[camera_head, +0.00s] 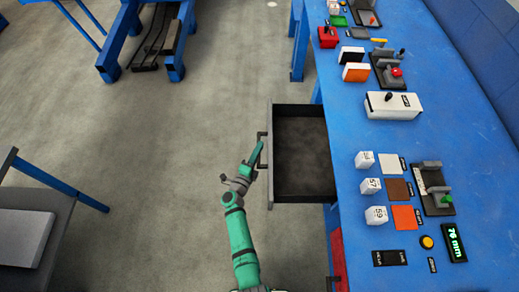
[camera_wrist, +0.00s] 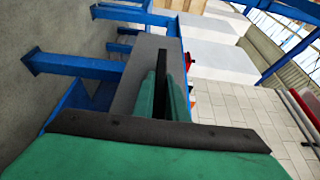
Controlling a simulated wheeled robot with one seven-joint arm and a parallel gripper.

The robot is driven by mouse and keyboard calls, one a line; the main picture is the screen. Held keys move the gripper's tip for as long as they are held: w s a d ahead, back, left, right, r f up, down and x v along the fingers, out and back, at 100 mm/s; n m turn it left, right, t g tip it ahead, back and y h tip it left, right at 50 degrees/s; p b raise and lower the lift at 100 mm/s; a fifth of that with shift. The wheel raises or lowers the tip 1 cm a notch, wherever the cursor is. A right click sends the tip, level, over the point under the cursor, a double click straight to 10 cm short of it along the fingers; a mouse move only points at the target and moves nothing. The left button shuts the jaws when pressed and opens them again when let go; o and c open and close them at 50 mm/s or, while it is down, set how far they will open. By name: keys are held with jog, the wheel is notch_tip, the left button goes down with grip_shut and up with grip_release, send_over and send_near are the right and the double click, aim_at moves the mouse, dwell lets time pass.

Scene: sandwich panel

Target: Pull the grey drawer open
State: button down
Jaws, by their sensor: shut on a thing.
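The grey drawer (camera_head: 302,152) juts out to the left from under the blue workbench. It stands open and its dark inside shows empty. Its dark bar handle (camera_head: 260,137) is on the left front face. My gripper (camera_head: 258,154) is at this handle, with its green fingers shut on it. In the wrist view the green fingers (camera_wrist: 164,92) close about the dark handle, with the grey drawer front (camera_wrist: 136,77) behind. The fingers hide part of the handle.
The blue workbench (camera_head: 440,112) runs down the right side and carries white blocks, coloured squares and small fixtures. A red cabinet part (camera_head: 337,256) shows under it. A grey-topped blue stand (camera_head: 22,236) is at the left. The floor left of the drawer is clear.

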jog(key=shift+f, duration=0.15)
jog(key=c, duration=1.8)
grip_release()
jog(key=shift+o, duration=0.2)
jog(key=v, duration=1)
jog(key=shift+s+a, duration=0.15)
jog(key=shift+s, duration=0.25)
